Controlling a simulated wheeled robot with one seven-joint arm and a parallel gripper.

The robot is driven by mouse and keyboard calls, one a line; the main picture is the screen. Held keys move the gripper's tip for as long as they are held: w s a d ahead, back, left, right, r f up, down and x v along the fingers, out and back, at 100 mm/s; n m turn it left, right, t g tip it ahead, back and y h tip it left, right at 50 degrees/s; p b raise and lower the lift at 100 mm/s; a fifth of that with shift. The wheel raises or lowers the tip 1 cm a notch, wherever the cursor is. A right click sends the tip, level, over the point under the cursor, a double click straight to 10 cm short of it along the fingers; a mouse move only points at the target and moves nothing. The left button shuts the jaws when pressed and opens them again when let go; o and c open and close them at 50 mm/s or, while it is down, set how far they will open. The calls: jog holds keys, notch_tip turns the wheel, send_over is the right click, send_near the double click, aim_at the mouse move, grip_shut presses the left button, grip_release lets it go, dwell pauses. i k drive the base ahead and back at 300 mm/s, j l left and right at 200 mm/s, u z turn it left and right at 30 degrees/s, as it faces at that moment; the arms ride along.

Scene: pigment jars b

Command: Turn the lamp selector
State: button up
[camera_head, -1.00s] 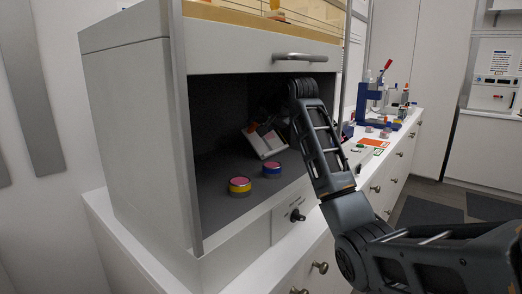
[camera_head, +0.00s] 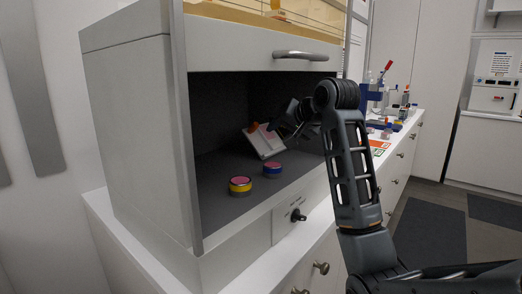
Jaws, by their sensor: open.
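The lamp selector looks to be the black knob (camera_head: 297,215) on a small pale plate on the cabinet front, below the opening at its right end. Its lettering is too small to read. My gripper (camera_head: 278,129) is inside the cabinet opening, above and behind the knob and well apart from it. It is dark against the dark interior, and its fingers are hard to make out. It is open, close to a tilted white box-like thing (camera_head: 266,144). I cannot tell whether they touch.
A yellow-banded jar (camera_head: 240,185) and a blue-banded jar (camera_head: 272,169), both pink-topped, stand on the cabinet floor. A raised front with a bar handle (camera_head: 300,56) hangs above the opening. Bottles and a blue stand crowd the counter behind my arm. The space before the knob looks clear.

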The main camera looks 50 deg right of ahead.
aim_at(296, 216)
jog(key=k+j, duration=0.3)
jog(key=k, duration=0.15)
jog(key=k+j, duration=0.3)
jog(key=k, duration=0.15)
